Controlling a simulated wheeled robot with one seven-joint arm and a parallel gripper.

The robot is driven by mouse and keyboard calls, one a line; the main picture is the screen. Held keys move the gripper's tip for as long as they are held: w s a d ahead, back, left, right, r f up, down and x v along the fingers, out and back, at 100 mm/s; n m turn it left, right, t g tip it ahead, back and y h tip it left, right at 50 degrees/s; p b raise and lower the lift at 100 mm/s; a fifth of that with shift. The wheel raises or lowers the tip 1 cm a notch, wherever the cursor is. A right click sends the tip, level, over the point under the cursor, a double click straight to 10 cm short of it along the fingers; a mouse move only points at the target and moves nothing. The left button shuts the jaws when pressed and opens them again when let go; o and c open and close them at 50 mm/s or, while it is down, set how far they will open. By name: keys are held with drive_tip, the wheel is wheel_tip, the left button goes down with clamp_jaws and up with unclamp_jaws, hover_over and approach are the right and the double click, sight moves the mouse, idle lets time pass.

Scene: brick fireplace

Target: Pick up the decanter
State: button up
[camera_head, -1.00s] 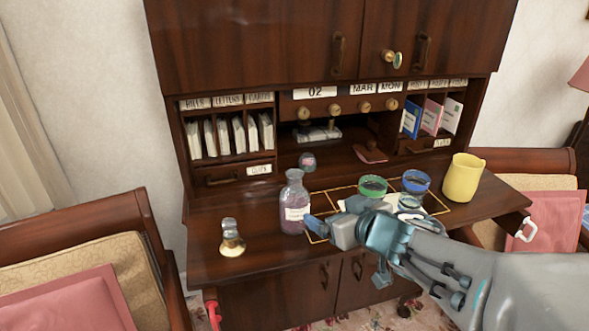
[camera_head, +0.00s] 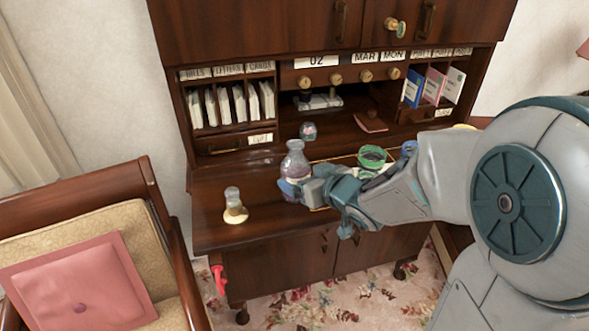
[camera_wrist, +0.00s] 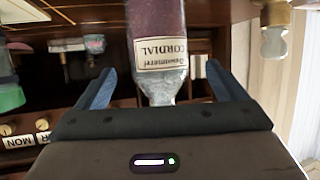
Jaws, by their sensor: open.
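The decanter appears to be the clear glass bottle of purple liquid (camera_head: 294,163) with a white label, upright on the desk. In the wrist view the bottle (camera_wrist: 156,25) appears upside down, its label reading "CORDIAL". My gripper (camera_head: 296,189) is open at the bottle's lower front in the head view. In the wrist view its blue fingers (camera_wrist: 160,70) stand on either side of the bottle, with gaps visible. My gripper hides part of the bottle's lower body in the head view.
A small jar (camera_head: 308,131) is behind the bottle. A green-rimmed container (camera_head: 372,157) is to the right, partly behind my arm. A padded chair (camera_head: 150,225) stands at the left.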

sight(296, 173)
drive_tip(key=shift+f+x, duration=0.2)
drive_tip(key=shift+x, duration=2.6)
drive_tip(key=shift+s, duration=0.1)
drive_tip(key=c, duration=1.6)
drive_tip(key=shift+o, duration=0.2)
drive_tip(key=shift+r, duration=0.15)
